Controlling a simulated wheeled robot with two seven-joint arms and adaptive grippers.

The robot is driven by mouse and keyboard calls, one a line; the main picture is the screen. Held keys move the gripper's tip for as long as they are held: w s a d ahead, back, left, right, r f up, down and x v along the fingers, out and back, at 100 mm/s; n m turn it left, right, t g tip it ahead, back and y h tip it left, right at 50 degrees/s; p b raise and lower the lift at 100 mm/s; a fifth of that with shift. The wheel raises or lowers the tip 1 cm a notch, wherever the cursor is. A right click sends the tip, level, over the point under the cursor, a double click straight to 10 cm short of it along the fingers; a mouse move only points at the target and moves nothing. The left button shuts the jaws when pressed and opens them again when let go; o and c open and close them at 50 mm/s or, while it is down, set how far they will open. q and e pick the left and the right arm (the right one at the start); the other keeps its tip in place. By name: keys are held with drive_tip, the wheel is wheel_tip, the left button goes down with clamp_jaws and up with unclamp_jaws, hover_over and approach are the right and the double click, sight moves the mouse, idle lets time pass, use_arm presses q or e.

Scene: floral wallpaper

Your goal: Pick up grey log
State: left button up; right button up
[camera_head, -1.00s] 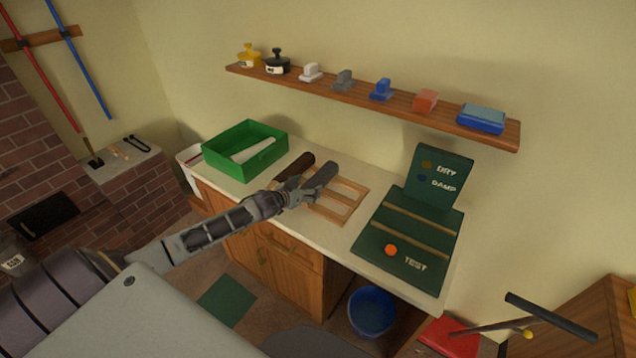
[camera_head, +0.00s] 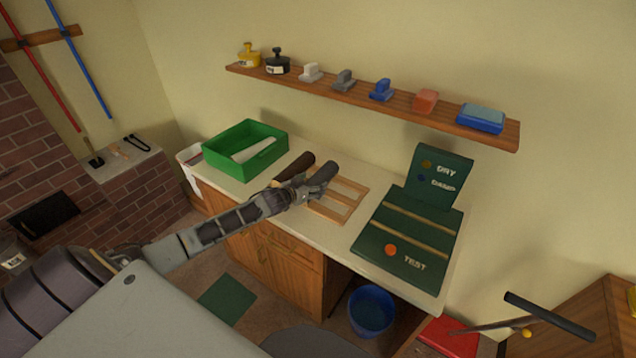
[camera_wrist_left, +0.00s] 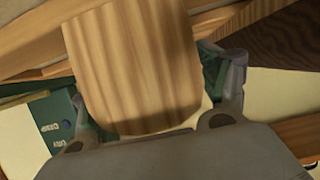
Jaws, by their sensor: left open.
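In the left wrist view, the open fingers of my left gripper (camera_wrist_left: 152,85) stand on both sides of a piece with a pale, striped wood face (camera_wrist_left: 135,65), which seems to be this log. Whether the fingers touch it I cannot tell. A dark brown log (camera_head: 299,164) lies just left of it. My right gripper is not in view.
A green box (camera_head: 222,162) with a pale piece inside stands left of the rack. A dark green test board (camera_head: 420,240) lies to the right, with its sign (camera_head: 440,174) behind. A shelf (camera_head: 395,101) with small items hangs above. A blue bucket (camera_head: 371,312) is below.

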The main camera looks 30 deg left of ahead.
use_arm(q)
drive_tip(key=shift+c, duration=0.4)
drive_tip(key=c, duration=1.3)
drive_tip(key=shift+r, duration=0.15)
drive_tip(key=shift+r, duration=4.9)
